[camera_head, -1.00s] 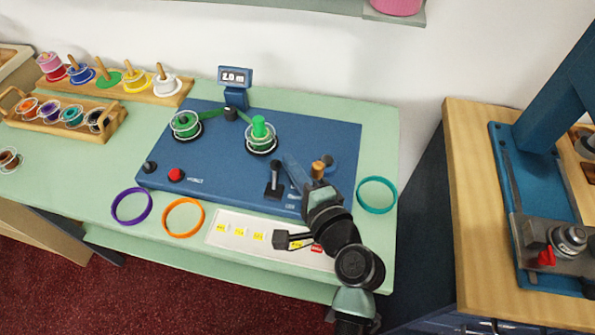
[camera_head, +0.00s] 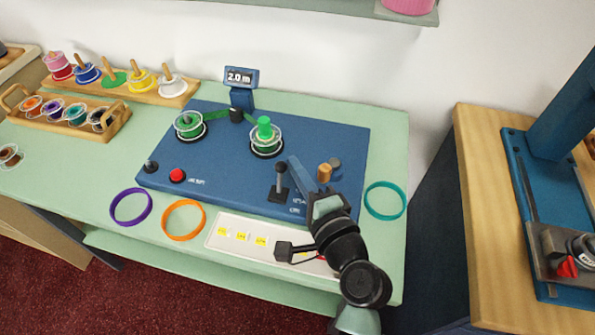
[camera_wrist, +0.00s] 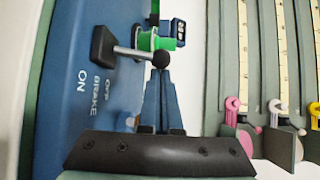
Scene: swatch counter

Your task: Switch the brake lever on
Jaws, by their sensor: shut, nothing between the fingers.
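In the wrist view the lever's knob (camera_wrist: 161,57), rod and square black base (camera_wrist: 103,45) show close up, with ON, OFF and BRAKE printed beside the base. The lever projects from the plate; its exact tilt is hard to tell. My gripper (camera_head: 292,160) is shut and empty, just right of the lever in the head view. In the wrist view its blue fingertips (camera_wrist: 160,76) appear just below the knob; contact is unclear.
A wooden peg (camera_head: 324,173) stands right of my fingers. Green-wound reels (camera_head: 266,148), a display (camera_head: 241,77) and a red button (camera_head: 177,175) are on or by the plate. Purple (camera_head: 131,207), orange (camera_head: 183,220) and teal rings (camera_head: 385,200) lie around it.

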